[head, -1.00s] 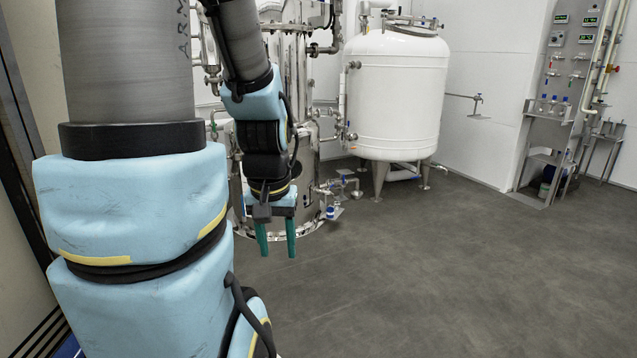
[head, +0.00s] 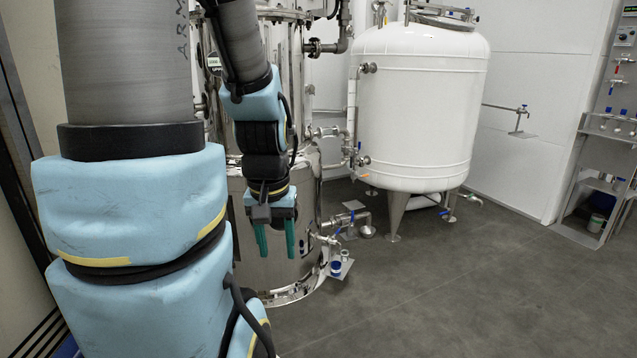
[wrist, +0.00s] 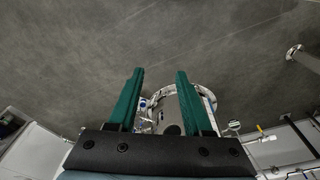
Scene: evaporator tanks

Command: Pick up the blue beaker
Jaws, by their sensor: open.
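A small blue and white vessel, which may be the blue beaker (head: 336,268), stands low beside the base of the steel tank, on or by a small plate. It is too small to tell for sure. A bit of blue also shows beside the left finger in the wrist view (wrist: 143,103); I cannot tell what it is. My gripper (head: 276,250) hangs fingers down in front of the steel tank, to the left of the vessel and apart from it. In the wrist view its two green fingers (wrist: 160,72) are spread with nothing held between them.
The polished steel tank (head: 265,225) stands close behind my gripper, with pipes and valves (head: 348,218) sticking out to its right. A white tank on legs (head: 415,120) stands behind. A steel shelf rack (head: 600,180) is at the far right. The grey floor (head: 450,300) at front right is clear.

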